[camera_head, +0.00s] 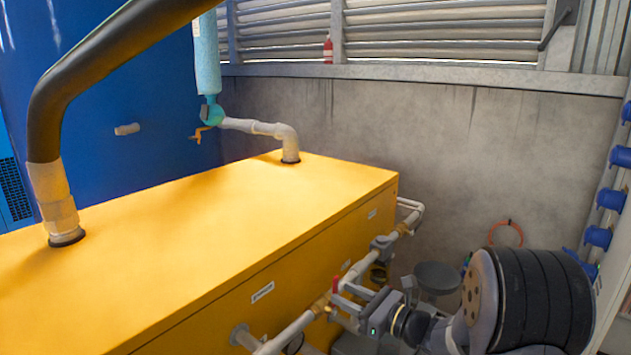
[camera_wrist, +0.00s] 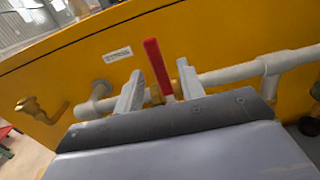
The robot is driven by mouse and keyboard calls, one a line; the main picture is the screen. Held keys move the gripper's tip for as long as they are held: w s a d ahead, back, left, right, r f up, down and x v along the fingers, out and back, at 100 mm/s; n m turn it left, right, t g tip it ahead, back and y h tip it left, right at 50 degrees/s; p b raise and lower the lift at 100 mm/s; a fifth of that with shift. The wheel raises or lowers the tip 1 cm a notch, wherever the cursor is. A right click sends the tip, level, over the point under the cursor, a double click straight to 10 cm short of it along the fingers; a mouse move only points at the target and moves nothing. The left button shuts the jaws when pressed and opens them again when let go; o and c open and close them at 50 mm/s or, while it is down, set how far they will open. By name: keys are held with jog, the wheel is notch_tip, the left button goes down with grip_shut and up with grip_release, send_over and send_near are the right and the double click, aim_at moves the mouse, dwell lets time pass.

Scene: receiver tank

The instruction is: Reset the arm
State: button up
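My arm (camera_head: 520,300) reaches in from the lower right toward the front of the yellow tank (camera_head: 230,220). My gripper (camera_head: 347,296) is at the pipe along the tank's front face. In the wrist view, its two grey fingers (camera_wrist: 159,70) are apart, one on each side of a red valve lever (camera_wrist: 158,68). The lever stands upright, tilted slightly left. A gap shows between the left finger and the lever. The lever also shows as a small red piece (camera_head: 336,284) in the head view. The lever's lower end is partly hidden by my gripper.
A pale pipe (camera_wrist: 230,73) runs along the tank front close to my fingers, with a brass tap (camera_wrist: 32,106) to the left. A concrete wall (camera_head: 480,150) stands behind. Blue fittings (camera_head: 598,236) line the right side near my arm.

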jog(key=v, duration=0.9)
jog(key=x, duration=1.1)
jog(key=shift+s+a+n+b, duration=0.45)
jog(key=shift+n+b, duration=0.2)
jog(key=shift+n, duration=0.25)
